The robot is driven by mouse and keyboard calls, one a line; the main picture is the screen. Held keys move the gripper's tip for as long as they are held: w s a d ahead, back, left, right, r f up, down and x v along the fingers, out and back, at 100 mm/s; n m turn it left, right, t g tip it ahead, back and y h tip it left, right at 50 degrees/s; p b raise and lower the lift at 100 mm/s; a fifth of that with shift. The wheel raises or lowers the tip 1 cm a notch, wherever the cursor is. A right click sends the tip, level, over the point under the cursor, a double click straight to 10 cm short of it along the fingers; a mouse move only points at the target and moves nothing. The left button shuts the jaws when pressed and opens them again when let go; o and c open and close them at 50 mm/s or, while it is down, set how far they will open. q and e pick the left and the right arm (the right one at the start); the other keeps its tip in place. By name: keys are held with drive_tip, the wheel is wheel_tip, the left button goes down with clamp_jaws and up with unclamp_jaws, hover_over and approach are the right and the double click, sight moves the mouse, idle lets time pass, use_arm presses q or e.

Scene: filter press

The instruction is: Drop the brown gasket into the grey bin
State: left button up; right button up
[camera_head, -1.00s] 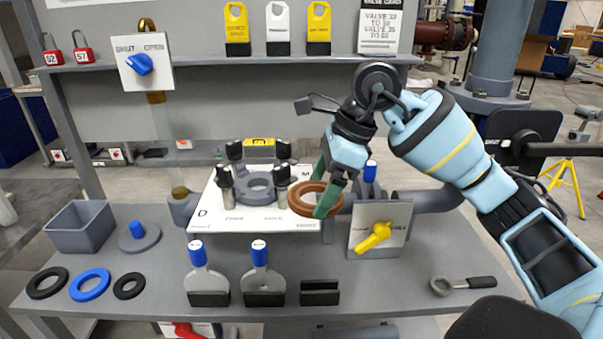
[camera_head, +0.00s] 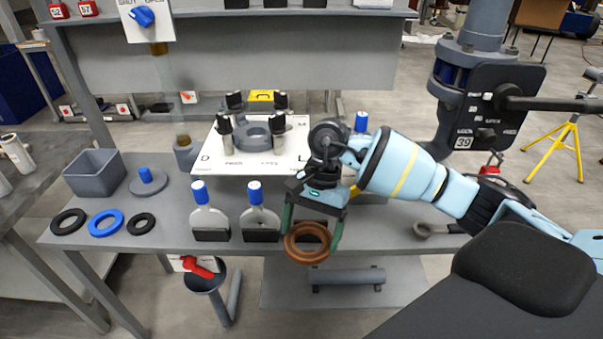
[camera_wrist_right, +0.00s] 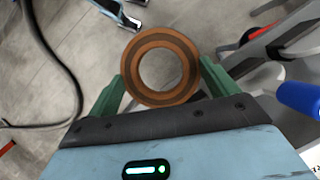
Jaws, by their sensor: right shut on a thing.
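The brown gasket (camera_head: 289,250) is a flat ring held between the green fingers of my right gripper (camera_head: 312,236), in front of the table's front edge. The right wrist view also shows the brown gasket (camera_wrist_right: 140,60) between the two fingertips of the right gripper (camera_wrist_right: 160,80), with floor behind it. The right gripper is shut on the ring by its outer sides. The grey bin (camera_head: 95,187) is an open box at the left end of the table, well to the left of the gripper. Its visible inside looks empty. My left gripper is not in view.
Black and blue rings (camera_head: 106,222) lie in front of the bin, and a blue-knobbed disc (camera_head: 148,182) stands beside it. Two blue-topped scrapers (camera_head: 209,215) stand between gripper and bin. A white plate (camera_head: 215,158) with black knobs lies behind. A red-handled valve (camera_head: 198,267) sits below the table.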

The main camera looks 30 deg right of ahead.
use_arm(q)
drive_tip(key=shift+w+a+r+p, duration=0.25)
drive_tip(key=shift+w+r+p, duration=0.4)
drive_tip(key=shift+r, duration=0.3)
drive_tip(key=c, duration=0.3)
use_arm(e)
drive_tip(key=s+a+f+n+g+h, duration=0.1)
drive_tip(key=s+a+f+n+h, duration=0.2)
drive_tip(key=s+f+n, duration=0.6)
wheel_tip(320, 180, down, 2)
drive_tip(key=shift+a+f+n+g+h, duration=0.2)
drive_tip(key=shift+a+n+g+h, duration=0.3)
drive_tip(key=shift+n, duration=0.7)
